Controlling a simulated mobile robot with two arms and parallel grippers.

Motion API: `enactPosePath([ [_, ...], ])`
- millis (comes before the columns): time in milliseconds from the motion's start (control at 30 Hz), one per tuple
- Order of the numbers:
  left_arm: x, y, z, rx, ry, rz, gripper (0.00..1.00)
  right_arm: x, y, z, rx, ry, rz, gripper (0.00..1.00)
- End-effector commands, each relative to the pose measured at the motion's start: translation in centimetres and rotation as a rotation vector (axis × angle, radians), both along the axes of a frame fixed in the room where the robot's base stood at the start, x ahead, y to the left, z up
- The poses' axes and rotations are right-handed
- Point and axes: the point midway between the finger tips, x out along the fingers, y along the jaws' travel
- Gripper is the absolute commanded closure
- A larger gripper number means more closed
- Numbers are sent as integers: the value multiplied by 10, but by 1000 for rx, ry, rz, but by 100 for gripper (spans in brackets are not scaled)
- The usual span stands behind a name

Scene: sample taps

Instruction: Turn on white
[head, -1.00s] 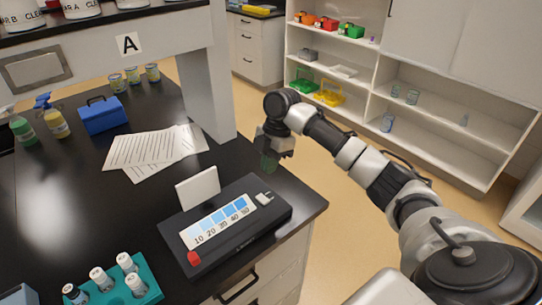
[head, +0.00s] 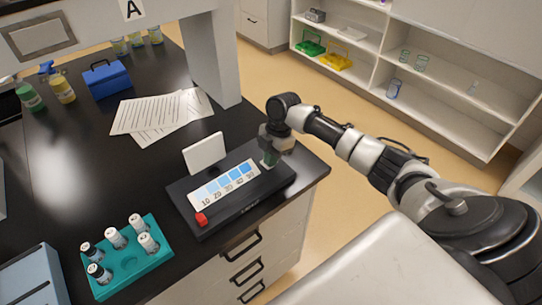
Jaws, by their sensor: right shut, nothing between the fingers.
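A black device (head: 237,207) lies on the dark bench near its right edge. It has a strip of blue shades (head: 224,187) numbered in tens, a red knob (head: 201,219) at its lower left end and an upright white plate (head: 204,152) behind the strip. My right gripper (head: 268,158) is shut and empty, pointing down at the device's right end. It covers the spot where a small white part showed before. I cannot tell whether the fingertips touch the device. My left gripper is not in view.
A teal rack (head: 128,273) with several capped vials stands at the front left, beside a light-blue box (head: 36,279). Printed sheets (head: 158,114), a blue toolbox (head: 106,80) and bottles (head: 62,89) stand or lie farther back. A shelf post (head: 212,62) rises behind the device.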

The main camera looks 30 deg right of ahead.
Motion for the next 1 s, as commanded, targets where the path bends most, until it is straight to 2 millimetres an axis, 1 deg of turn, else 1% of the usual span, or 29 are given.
enactPosePath([
  [33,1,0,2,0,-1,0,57,-4,0,-6,1,2,0,100],
  [300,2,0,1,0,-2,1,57,-3,0,-7,0,1,0,100],
  [700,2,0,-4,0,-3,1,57,12,1,-1,1,-2,0,100],
  [1000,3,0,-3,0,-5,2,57,13,1,0,1,-3,0,100],
])
